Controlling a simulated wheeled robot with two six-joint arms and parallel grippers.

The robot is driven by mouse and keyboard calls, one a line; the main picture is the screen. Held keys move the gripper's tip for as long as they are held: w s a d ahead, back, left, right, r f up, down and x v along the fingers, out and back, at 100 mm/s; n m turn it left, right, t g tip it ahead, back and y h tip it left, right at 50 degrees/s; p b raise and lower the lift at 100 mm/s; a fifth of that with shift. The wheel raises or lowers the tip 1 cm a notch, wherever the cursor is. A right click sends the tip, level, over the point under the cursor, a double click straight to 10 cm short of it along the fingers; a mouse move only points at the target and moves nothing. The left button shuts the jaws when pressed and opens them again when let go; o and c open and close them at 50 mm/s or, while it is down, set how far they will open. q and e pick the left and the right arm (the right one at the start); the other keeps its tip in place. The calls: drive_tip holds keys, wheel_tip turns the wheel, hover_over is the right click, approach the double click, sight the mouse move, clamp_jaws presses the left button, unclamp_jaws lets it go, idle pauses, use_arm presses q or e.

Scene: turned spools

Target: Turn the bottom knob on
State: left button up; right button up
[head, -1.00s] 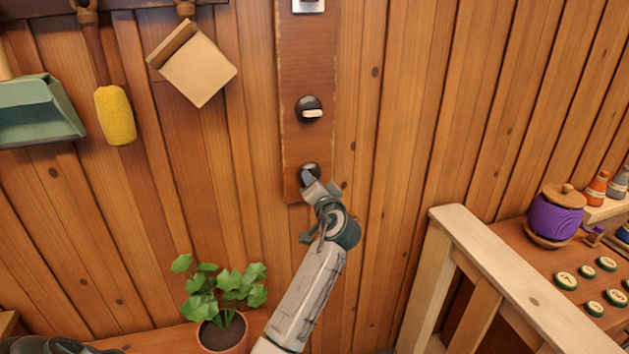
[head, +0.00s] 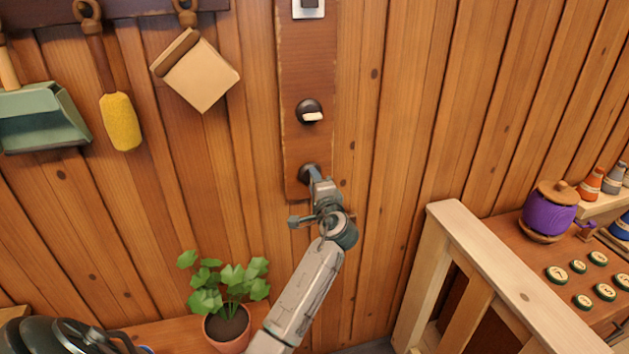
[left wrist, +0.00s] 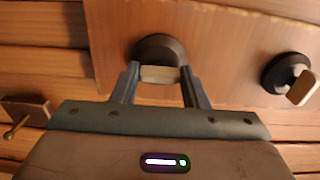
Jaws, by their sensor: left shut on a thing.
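The bottom knob (head: 303,171) is a dark round base low on a dark wooden board (head: 293,140) fixed to the plank wall. It also shows in the left wrist view (left wrist: 158,47), where its pale bar (left wrist: 159,74) sits between my two fingers. My left gripper (head: 312,174) is shut on that bar, one finger at each end, as the left wrist view (left wrist: 159,77) shows. In the head view the gripper covers most of the knob. A second dark knob (head: 308,107) with a pale bar is above it, and shows at right in the wrist view (left wrist: 283,74).
A switch (head: 308,8) tops the board. A brush (head: 120,122), a dustpan (head: 40,118) and a pale scraper (head: 200,82) hang at left. A potted plant (head: 228,325) stands below. A wooden rail (head: 510,275) and a purple pot (head: 549,214) are at right.

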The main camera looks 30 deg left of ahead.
idle(0.4)
use_arm(q)
drive_tip(key=o, duration=1)
drive_tip(key=b+v, duration=0.4)
drive_tip(key=v, duration=0.6)
drive_tip(key=shift+s+d, duration=0.25)
drive_tip(key=shift+s, duration=0.05)
